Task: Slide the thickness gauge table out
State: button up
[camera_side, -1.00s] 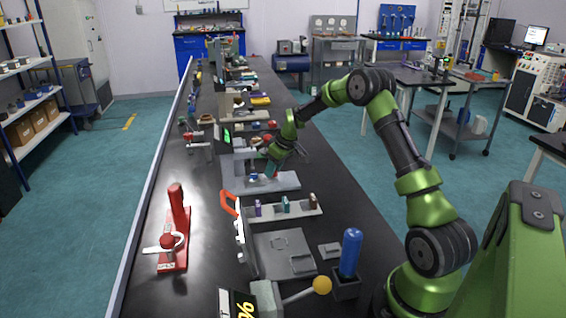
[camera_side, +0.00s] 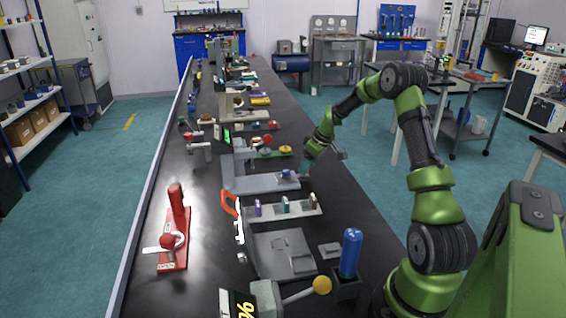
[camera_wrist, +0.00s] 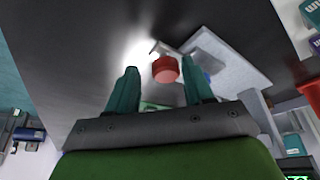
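The thickness gauge with a green display (camera_side: 227,134) stands mid-bench, with a flat grey plate (camera_side: 255,185) reaching right from it. A blue piece (camera_side: 287,173) sits near the plate's right end. The grey plate (camera_wrist: 228,62) and blue piece lie right of the knob. The knob cannot be made out in the side view.
A sample rack (camera_side: 285,208) and a grey fixture plate (camera_side: 280,250) stand on the near side. Bare black bench (camera_side: 335,200) lies right of the gauge.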

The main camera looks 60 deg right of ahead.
jog(key=shift+o, duration=0.2)
jog(key=shift+w+a+r, duration=0.1)
jog(key=shift+a, duration=0.05)
jog(key=v, duration=1.6)
jog(key=shift+s+r, duration=0.25)
jog(key=shift+r, duration=0.05)
jog(key=s+a+r+m+t, duration=0.1)
jog(key=s+a, duration=0.3)
jog(key=a, duration=0.8)
jog(key=s+a+r+m+t+y, duration=0.1)
jog(key=s+a, duration=0.4)
jog(key=a, duration=0.7)
jog(key=s+a+r+m+y, duration=0.1)
jog(key=s+a+r+m, duration=0.1)
jog(key=a, duration=1.1)
jog(key=shift+s+r+t, duration=0.4)
jog(key=shift+s+r, duration=0.2)
jog(key=shift+s, duration=0.55)
